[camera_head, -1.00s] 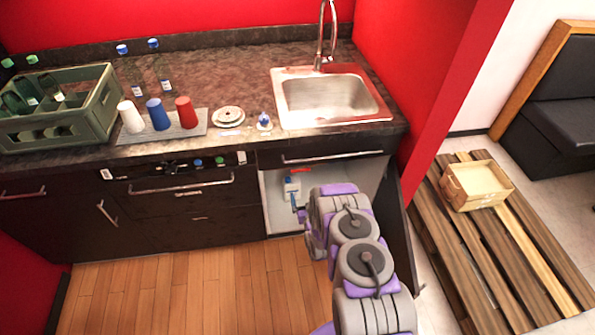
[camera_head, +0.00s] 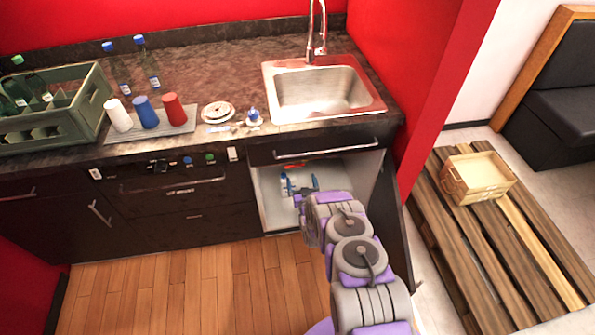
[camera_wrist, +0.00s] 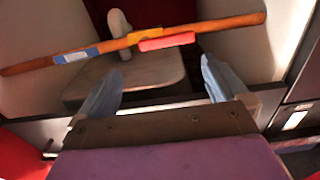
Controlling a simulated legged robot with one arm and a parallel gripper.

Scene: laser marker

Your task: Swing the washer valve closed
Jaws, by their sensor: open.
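The valve shows in the wrist view as a red handle (camera_wrist: 166,41) beside a yellow body (camera_wrist: 146,34) on an orange pipe (camera_wrist: 220,25). The handle lies roughly along the pipe. A blue band (camera_wrist: 76,56) is on the pipe to the left. My gripper (camera_wrist: 160,68) is open and empty, its two blue-grey fingers spread below the pipe, with a visible gap to the handle. In the head view, my gripper (camera_head: 300,184) reaches into the open cabinet (camera_head: 270,208) under the sink. My arm hides part of the cabinet inside.
The open cabinet door (camera_head: 395,215) stands right of my arm. The sink (camera_head: 320,92) and countertop edge are above. Cups (camera_head: 146,112), a bottle crate (camera_head: 90,110) and plates (camera_head: 217,111) stand on the counter. A wooden box (camera_head: 480,178) sits on a pallet at right. The floor at left is clear.

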